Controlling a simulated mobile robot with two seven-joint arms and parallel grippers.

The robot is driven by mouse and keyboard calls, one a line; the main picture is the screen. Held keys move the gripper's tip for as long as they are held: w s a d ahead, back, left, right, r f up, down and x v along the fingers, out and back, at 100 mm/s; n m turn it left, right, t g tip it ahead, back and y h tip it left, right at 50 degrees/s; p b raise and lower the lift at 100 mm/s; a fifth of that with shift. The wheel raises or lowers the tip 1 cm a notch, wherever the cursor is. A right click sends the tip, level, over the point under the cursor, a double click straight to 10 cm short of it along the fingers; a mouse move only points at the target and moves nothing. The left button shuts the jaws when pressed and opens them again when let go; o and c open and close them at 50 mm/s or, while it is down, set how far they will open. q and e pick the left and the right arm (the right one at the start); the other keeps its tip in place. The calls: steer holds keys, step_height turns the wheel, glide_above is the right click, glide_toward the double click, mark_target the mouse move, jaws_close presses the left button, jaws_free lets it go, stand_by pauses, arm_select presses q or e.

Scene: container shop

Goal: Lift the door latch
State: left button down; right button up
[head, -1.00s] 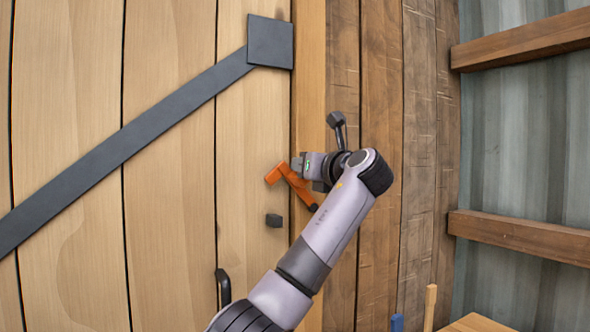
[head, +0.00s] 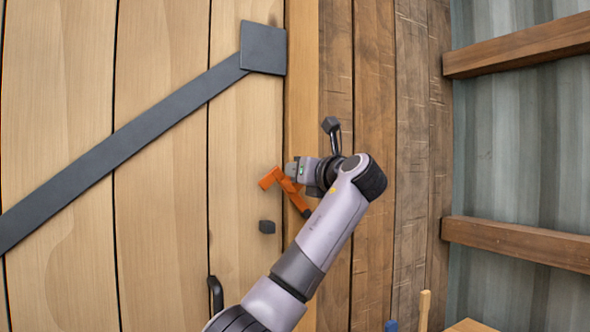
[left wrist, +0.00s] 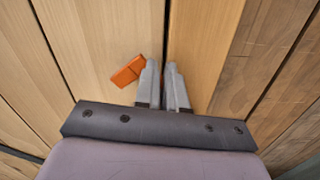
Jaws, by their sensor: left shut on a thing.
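The orange door latch (head: 284,186) sits at the right edge of the wooden door (head: 160,210), tilted, with its hooked upper end on the door side and its dark lower end near the post. My left gripper (head: 295,170) is at the latch and shut on it. In the left wrist view the two grey fingers (left wrist: 163,88) stand close together, and the orange latch end (left wrist: 128,71) sticks out to their left. The part of the latch between the fingers is hidden. My right gripper is not in view.
A dark block (head: 267,227) is fixed on the door below the latch. A black door handle (head: 216,294) is lower down. A dark diagonal brace (head: 120,155) crosses the door. Plank wall (head: 375,90) stands right of the post, and tool handles (head: 424,308) show at the bottom right.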

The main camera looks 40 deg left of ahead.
arm_select(q)
steer(key=shift+w+d+f+m+h, duration=0.15)
steer(key=shift+w+d+f, duration=0.1)
steer(key=shift+f, duration=0.3)
steer(key=shift+w+d+f+m+h, duration=0.15)
steer(key=shift+w+f, duration=0.1)
steer(key=shift+f, duration=0.25)
steer(key=c, duration=1)
jaws_free()
steer(key=shift+w+f, duration=0.1)
steer(key=shift+w, duration=0.05)
steer(key=shift+c, duration=0.2)
steer(key=shift+o, duration=1.2)
steer(key=shift+w, duration=0.15)
steer(key=b+v, duration=0.1)
steer(key=v, duration=0.7)
steer(key=shift+r, duration=0.2)
